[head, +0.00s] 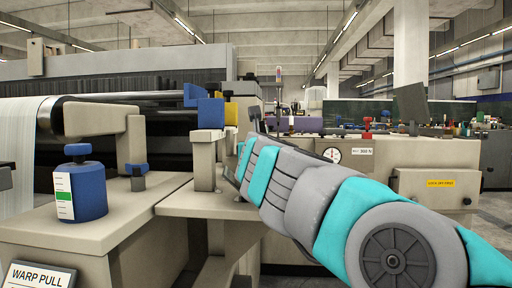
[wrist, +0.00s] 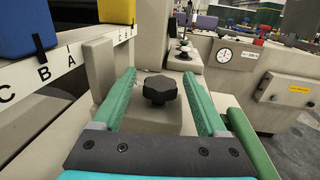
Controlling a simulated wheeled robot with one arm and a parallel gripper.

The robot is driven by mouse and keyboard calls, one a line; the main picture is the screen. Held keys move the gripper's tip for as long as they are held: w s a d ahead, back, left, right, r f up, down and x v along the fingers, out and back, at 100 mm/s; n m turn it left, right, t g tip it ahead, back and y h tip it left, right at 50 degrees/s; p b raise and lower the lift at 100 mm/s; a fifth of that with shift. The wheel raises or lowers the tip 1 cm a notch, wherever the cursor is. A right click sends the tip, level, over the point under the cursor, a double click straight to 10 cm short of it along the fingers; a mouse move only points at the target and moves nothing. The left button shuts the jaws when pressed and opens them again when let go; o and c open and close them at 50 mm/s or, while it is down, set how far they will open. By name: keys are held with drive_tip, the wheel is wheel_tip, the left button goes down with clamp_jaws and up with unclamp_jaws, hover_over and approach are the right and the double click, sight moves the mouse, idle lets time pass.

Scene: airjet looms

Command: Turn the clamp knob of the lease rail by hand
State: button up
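A black lobed knob (wrist: 160,90) sits on top of a beige block (wrist: 145,120) in the middle of the wrist view. My gripper (wrist: 158,75) is open, with one green finger to the left of the knob and one to the right. A gap shows between the knob and each finger, and nothing is held. In the head view my grey and teal arm reaches in from the lower right towards the beige posts. There the gripper's fingertips and this knob are not clearly visible.
A white lettered strip (wrist: 60,62) with a blue block (wrist: 22,28) above it runs along the left of the wrist view. A round dial (wrist: 224,55) is on a beige cabinet at right. A blue canister (head: 88,190) stands on the ledge at left in the head view.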

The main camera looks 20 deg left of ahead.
drive_tip(key=shift+s, duration=0.1)
drive_tip(key=v, duration=0.6)
drive_tip(key=shift+r+b, duration=0.1)
drive_tip(key=shift+b, duration=0.3)
drive_tip(key=shift+v, duration=0.85)
